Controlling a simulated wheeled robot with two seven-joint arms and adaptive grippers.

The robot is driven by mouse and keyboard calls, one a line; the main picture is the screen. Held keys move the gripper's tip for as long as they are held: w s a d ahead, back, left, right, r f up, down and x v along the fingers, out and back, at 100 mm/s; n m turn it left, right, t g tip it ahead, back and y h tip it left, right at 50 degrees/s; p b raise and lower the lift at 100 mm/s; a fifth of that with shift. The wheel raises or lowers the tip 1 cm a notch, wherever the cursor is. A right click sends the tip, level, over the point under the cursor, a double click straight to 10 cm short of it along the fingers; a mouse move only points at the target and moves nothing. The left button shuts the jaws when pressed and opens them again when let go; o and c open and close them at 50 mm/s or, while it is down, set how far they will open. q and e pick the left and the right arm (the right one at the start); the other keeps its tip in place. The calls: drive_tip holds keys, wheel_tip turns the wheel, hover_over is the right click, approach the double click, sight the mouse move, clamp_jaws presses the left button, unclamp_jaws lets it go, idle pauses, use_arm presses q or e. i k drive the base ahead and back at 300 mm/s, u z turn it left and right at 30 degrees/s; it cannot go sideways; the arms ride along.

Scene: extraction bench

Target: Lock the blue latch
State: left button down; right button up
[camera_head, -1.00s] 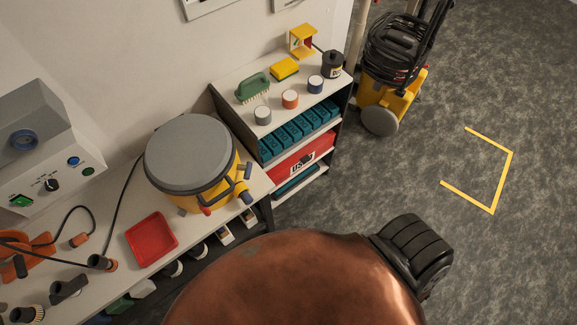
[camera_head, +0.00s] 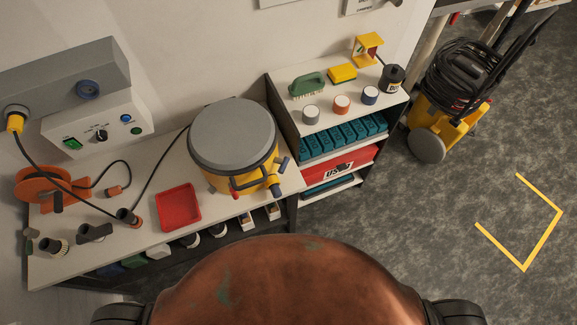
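A yellow drum (camera_head: 222,180) with a round grey lid (camera_head: 232,135) stands at the right end of the white bench. A small dark blue latch lever (camera_head: 284,164) sticks out at its right side, below the lid rim. Its exact position, locked or unlocked, is too small to tell. A spout with a blue-grey end (camera_head: 274,188) and a red handle part (camera_head: 235,188) are at the drum's front. Neither of my grippers is in view.
A red tray (camera_head: 179,207) lies left of the drum. A control box (camera_head: 97,128), an orange cable reel (camera_head: 42,185) and loose fittings are further left. A shelf unit (camera_head: 297,133) stands close on the drum's right.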

sight(284, 162)
drive_tip(key=z, duration=2.55)
drive_tip(key=i, duration=2.1)
drive_tip(key=u, duration=3.45)
